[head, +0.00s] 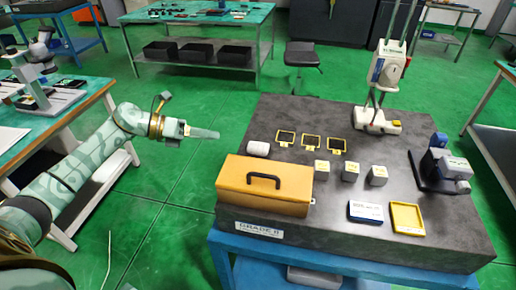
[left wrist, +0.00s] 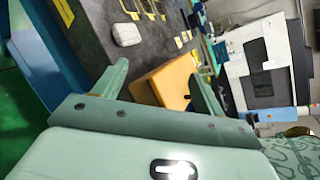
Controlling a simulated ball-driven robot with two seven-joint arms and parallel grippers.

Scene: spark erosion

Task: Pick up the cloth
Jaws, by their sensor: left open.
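A small white bundle, which looks like the cloth (head: 258,148), lies on the dark stone plate (head: 300,110) near its left edge, just behind the orange case. In the left wrist view the cloth (left wrist: 127,33) shows beyond my fingers, on the dark surface. My left gripper (head: 205,133) is in the air left of the plate, apart from the cloth and pointing towards the plate. In the left wrist view its two fingers (left wrist: 160,77) are spread with nothing between them. My right gripper is in neither view.
The orange case (head: 262,188) with a black handle stands at the plate's front left. Three yellow-framed pieces (head: 311,142) and three small blocks (head: 350,171) are right of the cloth. A white stand (head: 378,120) rises at the back. Green floor (head: 165,185) is clear left of the plate.

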